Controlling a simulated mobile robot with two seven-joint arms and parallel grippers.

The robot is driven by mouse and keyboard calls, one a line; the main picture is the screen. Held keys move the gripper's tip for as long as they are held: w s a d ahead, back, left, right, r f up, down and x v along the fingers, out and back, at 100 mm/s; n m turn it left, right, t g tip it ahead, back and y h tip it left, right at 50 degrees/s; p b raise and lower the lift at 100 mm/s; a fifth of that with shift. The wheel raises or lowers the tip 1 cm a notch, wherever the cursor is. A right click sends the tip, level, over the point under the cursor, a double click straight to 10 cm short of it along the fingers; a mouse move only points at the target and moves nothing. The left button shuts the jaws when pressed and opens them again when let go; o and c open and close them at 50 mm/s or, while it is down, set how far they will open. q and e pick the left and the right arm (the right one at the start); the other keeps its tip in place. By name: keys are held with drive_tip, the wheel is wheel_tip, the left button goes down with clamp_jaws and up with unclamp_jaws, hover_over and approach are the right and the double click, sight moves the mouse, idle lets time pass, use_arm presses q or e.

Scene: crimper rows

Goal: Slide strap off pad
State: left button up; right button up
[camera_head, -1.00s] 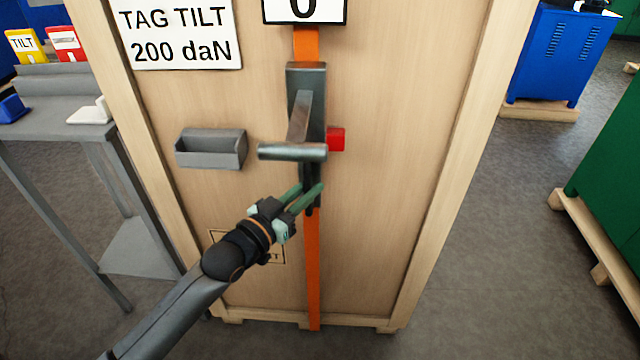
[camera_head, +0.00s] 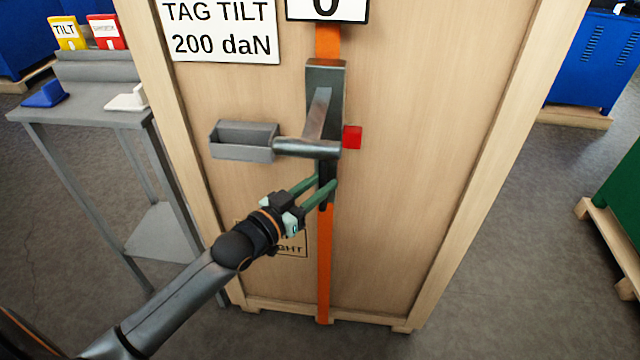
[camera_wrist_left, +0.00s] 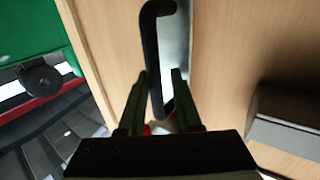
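The orange strap (camera_head: 324,265) runs down the front of a wooden crate (camera_head: 410,150). It passes behind a grey metal plate (camera_head: 341,76) with a lever and crossbar (camera_head: 307,148); I cannot tell which part is the pad. A black bar-like handle hangs below the plate, and it shows as a loop in the left wrist view (camera_wrist_left: 155,60). My left gripper (camera_head: 327,183) is at this handle. In the left wrist view my left gripper (camera_wrist_left: 158,82) has its fingers apart, one on each side of the handle, with gaps visible. My right gripper is not in view.
A grey open box (camera_head: 243,153) is fixed to the crate left of the crossbar, and a red block (camera_head: 352,137) sits right of the plate. A grey table (camera_head: 90,103) stands left. Floor is open to the crate's right.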

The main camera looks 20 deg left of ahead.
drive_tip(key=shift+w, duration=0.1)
use_arm(q)
drive_tip(key=v, duration=1.2)
drive_tip(key=shift+s+p, duration=0.3)
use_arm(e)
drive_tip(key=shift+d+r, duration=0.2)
use_arm(q)
drive_tip(key=s+d+f+g+y+p, duration=0.1)
drive_tip(key=s+d+f+g+p, duration=0.3)
drive_tip(key=f, duration=0.4)
drive_tip(key=s+d+f+n+g+y+p, duration=0.1)
drive_tip(key=s+d+f+g+y+p, duration=0.1)
drive_tip(key=s+d+f+g+p, duration=0.2)
drive_tip(key=s+f+p, duration=0.2)
drive_tip(key=s+f, duration=0.2)
drive_tip(key=shift+d, duration=0.4)
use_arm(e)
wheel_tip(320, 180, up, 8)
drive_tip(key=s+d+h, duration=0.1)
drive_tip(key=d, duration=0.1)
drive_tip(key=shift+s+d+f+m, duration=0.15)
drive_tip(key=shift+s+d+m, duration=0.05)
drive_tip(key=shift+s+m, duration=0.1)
